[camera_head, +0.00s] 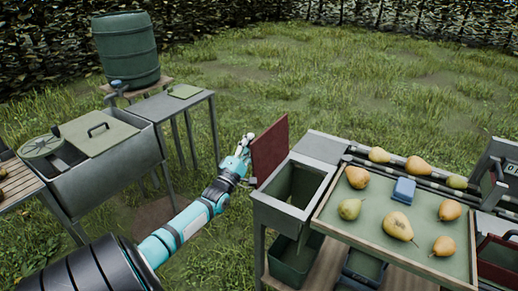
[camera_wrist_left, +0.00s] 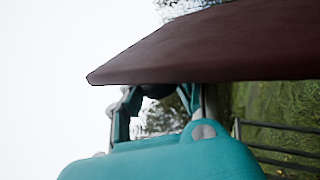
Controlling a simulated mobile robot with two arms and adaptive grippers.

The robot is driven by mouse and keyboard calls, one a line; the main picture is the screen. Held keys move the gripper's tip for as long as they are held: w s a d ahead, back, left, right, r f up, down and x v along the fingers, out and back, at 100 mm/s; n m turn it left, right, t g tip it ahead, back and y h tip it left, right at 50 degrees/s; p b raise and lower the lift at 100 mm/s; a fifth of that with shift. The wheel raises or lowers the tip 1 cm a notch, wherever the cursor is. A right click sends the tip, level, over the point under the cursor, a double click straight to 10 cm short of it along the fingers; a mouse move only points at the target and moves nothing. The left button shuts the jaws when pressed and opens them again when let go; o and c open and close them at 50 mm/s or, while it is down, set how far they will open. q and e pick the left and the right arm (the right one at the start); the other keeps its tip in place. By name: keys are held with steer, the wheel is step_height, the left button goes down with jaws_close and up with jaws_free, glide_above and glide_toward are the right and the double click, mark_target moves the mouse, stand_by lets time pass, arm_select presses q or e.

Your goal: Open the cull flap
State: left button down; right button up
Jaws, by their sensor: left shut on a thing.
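The cull flap is a dark red panel (camera_head: 269,150) that stands upright, swung up, at the left edge of a grey metal bin (camera_head: 322,176). The bin's opening shows uncovered beside it. My left gripper (camera_head: 247,147) is at the flap's left side, shut at its edge. In the left wrist view the flap (camera_wrist_left: 190,50) fills the upper part, with the gripper's fingers (camera_wrist_left: 160,100) against its underside. The exact contact is partly hidden behind the panel. My right gripper is in neither view.
A wooden-framed green tray (camera_head: 376,222) with several pears and a blue block (camera_head: 403,190) stands right of the bin. Crates (camera_head: 296,262) sit below. A grey sink (camera_head: 104,165) and green barrel (camera_head: 126,48) stand at left. Grass lies open behind.

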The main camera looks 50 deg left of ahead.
arm_select(q)
steer(key=shift+s+a+f+n+g+y+b, duration=0.15)
steer(key=shift+a+f+n, duration=0.2)
steer(key=shift+f+n, duration=0.1)
steer(key=shift+s+a+f+n+g+y+b, duration=0.1)
steer(key=shift+a+f+n+g+y+b, duration=0.05)
steer(key=shift+a+f+n, duration=0.2)
steer(key=shift+d, duration=0.1)
steer(key=c, duration=1.4)
jaws_free()
steer(key=o, duration=0.4)
steer(key=shift+s+r, duration=0.15)
steer(key=shift+s, duration=0.05)
steer(key=shift+w+r, duration=0.1)
steer(key=shift+r, duration=0.05)
steer(key=v, duration=1.2)
